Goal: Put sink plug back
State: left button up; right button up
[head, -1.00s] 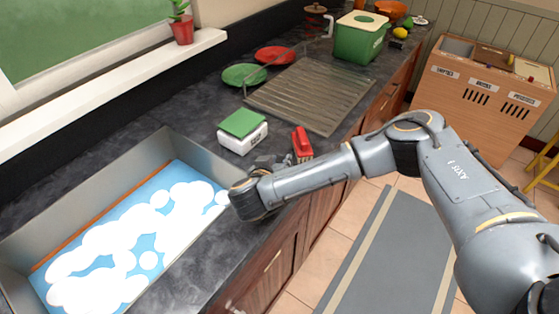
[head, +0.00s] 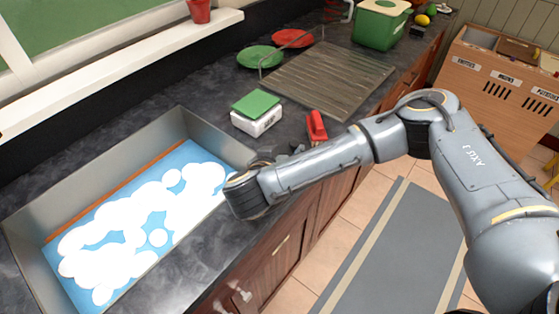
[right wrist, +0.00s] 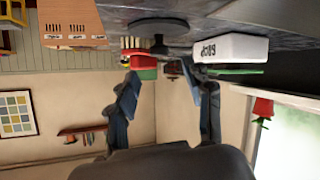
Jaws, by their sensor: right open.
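The sink (head: 215,135) at the left holds blue water under white suds, which hide its drain. My right gripper (head: 281,157) is low over the counter beside the sink's right end, partly hidden by its own wrist. In the right wrist view, which is upside down, the right gripper (right wrist: 165,78) has its fingers apart with nothing held between them. A dark round plug (right wrist: 158,26) with a short stem sits on the counter just beyond the fingertips, lined up with the gap. I cannot make out the plug clearly in the head view. My left gripper is not in view.
A white soap box (head: 257,123) with a green sponge (head: 256,103) on top stands behind the gripper. A red brush (head: 316,127) lies right of it. A draining rack (head: 325,78) and green and red plates are farther back. Bare counter lies around the sink.

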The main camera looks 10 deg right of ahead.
jog(key=p+v, duration=0.1)
jog(key=v, duration=0.4)
jog(key=shift+w+a+r, duration=0.1)
jog(key=shift+w, duration=0.1)
jog(key=shift+s+a, duration=0.1)
jog(key=shift+s, duration=0.4)
